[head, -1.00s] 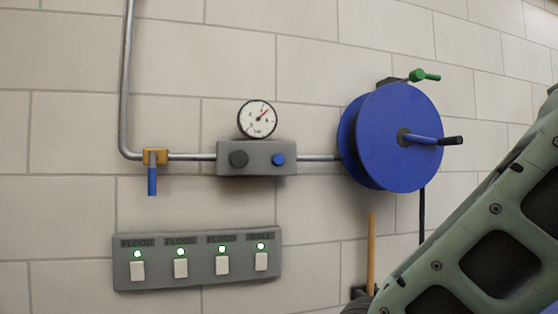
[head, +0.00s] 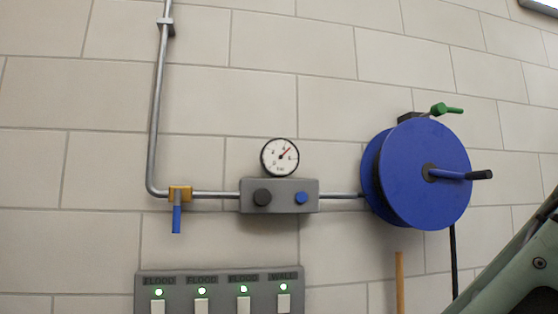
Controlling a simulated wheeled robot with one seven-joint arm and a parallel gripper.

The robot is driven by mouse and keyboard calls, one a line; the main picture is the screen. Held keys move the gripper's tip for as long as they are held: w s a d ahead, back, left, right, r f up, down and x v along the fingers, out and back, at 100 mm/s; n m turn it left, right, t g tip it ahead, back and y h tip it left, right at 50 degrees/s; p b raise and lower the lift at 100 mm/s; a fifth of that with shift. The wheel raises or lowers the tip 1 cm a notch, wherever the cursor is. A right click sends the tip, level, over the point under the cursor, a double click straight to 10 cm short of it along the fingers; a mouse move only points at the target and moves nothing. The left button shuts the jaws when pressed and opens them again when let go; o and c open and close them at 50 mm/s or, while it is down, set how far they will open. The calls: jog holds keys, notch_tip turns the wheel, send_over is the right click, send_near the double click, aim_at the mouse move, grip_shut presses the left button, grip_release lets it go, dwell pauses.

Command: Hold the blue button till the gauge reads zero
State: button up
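The blue button (head: 301,198) is a small round knob on the right side of the front of a grey box (head: 281,207) on the wall. A black knob (head: 262,197) sits to its left on the same box. The gauge (head: 280,157) is a round white dial with a black rim just above the box. Its red needle points to the upper right; the numbers are too small to read surely. My gripper is not in view; only a green-grey part of my arm shows at the lower right. Nothing touches the button.
A blue hose reel (head: 416,172) with a black-tipped handle stands out right of the box. A green lever (head: 443,109) is above it. A pipe (head: 156,110) with a blue-handled valve (head: 178,208) runs left. A lit switch panel (head: 220,292) and a wooden stick (head: 399,280) are below.

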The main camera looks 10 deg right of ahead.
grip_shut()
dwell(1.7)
